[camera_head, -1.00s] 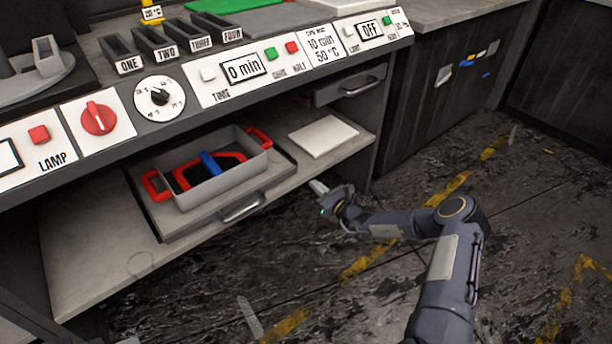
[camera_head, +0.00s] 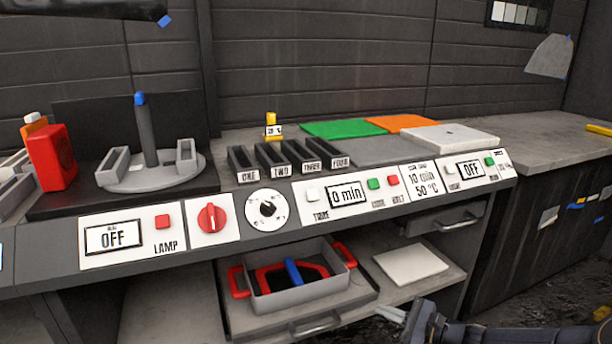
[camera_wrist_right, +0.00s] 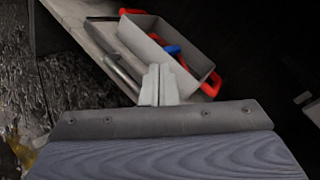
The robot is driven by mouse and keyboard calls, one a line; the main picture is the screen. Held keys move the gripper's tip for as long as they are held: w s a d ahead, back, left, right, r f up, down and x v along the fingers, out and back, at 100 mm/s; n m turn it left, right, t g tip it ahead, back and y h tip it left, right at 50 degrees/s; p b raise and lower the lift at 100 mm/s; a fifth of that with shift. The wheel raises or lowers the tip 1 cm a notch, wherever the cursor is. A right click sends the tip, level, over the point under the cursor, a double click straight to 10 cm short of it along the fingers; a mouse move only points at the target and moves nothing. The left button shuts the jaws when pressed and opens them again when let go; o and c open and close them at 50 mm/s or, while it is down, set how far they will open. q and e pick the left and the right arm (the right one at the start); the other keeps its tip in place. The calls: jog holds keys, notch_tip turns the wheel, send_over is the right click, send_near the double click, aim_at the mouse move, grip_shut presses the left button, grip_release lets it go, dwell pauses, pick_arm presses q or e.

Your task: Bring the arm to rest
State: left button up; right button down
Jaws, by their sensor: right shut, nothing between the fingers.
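My right gripper (camera_head: 392,315) shows at the lower right of the head view, in front of the shelf under the bench. Its pale fingers (camera_wrist_right: 159,85) are together and empty in the right wrist view. My right arm (camera_head: 520,333) reaches in from the lower right. The gripper is apart from the grey bin (camera_head: 285,299) with red handles, which stands on a pulled-out shelf to its left. A red and blue item (camera_head: 293,272) lies in the bin; the bin also shows in the wrist view (camera_wrist_right: 186,77). My left gripper is not in view.
The bench front carries a red lamp knob (camera_head: 211,218), a dial (camera_head: 267,209) and several buttons. A white slab (camera_head: 410,264) lies on the shelf near my right gripper. Slots (camera_head: 288,160), green and orange sheets (camera_head: 345,129) and a round stand (camera_head: 150,172) are on top.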

jog(key=s+a+r+n+g+h, duration=0.1)
jog(key=s+a+r+n+g, duration=0.15)
jog(key=s+r+n, duration=0.4)
jog(key=s+a+r+n+g+h, duration=0.15)
jog(key=s+r+n+g, duration=0.25)
jog(key=s, duration=0.5)
jog(key=s+d+n+t+h, duration=0.1)
jog(key=s+d+n+h, duration=0.15)
jog(key=s, duration=0.65)
jog(key=s+d+n+t+h, duration=0.15)
jog(key=s+n+h, duration=0.25)
jog(key=s, duration=0.6)
notch_tip(320, 180, up, 28)
jog(key=p, duration=2.7)
jog(key=shift+w+f+g+p, duration=0.15)
jog(key=shift+w+g+p, duration=0.1)
jog(key=shift+g+p, duration=0.05)
jog(key=shift+d, duration=0.1)
